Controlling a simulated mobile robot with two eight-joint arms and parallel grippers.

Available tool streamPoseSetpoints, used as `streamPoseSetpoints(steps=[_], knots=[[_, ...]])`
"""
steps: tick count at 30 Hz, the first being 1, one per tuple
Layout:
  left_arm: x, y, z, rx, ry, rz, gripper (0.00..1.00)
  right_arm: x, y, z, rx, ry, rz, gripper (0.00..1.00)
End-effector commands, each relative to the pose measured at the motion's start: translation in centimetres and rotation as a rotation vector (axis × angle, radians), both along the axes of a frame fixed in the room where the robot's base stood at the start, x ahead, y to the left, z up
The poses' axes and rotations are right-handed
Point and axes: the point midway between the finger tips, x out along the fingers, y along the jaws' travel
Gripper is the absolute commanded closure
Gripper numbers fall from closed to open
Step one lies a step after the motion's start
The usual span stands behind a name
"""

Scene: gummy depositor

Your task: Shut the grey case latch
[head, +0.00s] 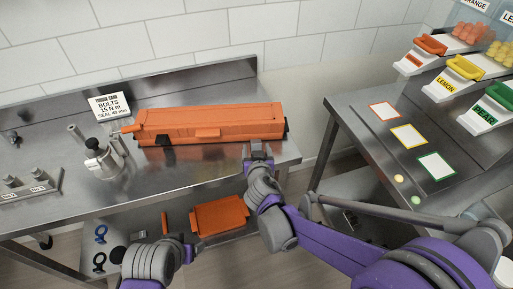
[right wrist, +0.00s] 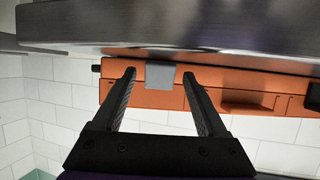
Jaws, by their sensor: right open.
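The long orange case (head: 208,123) lies on the steel bench, its lid down. Its grey latch (right wrist: 160,75) shows in the right wrist view as a small grey plate on the front face of the case (right wrist: 245,86), near one end. My right gripper (head: 258,150) is at the front of the case near its right end. In the right wrist view its open fingers (right wrist: 159,74) stand on either side of the latch, with gaps and nothing held. The head view does not show the latch clearly behind the gripper.
A metal pump-like fixture (head: 104,160) and a torque sign (head: 107,107) stand left of the case on the bench (head: 205,178). An orange bin (head: 219,215) sits on the lower shelf. A second table (head: 370,115) with coloured squares stands at right, beyond a gap.

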Motion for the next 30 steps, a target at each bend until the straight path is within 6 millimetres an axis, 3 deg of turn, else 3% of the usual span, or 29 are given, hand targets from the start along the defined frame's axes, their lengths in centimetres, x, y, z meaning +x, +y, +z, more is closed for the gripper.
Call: streamPoseSetpoints(steps=[4,13,26,30], knots=[[-0.01,0.00,-0.05,0.000,0.000,0.000,0.25,1.09,0.04,-0.46,0.002,0.000,-0.001,0.25],[-0.02,0.00,-0.05,0.000,0.000,0.000,0.25,1.27,0.07,-0.53,0.001,0.000,0.000,0.25],[-0.02,0.00,-0.05,0.000,0.000,0.000,0.25,1.25,0.05,-0.52,0.001,0.000,0.000,1.00],[-0.01,0.00,-0.04,0.000,0.000,0.000,0.25,1.25,0.05,-0.51,0.001,0.001,0.000,1.00]])
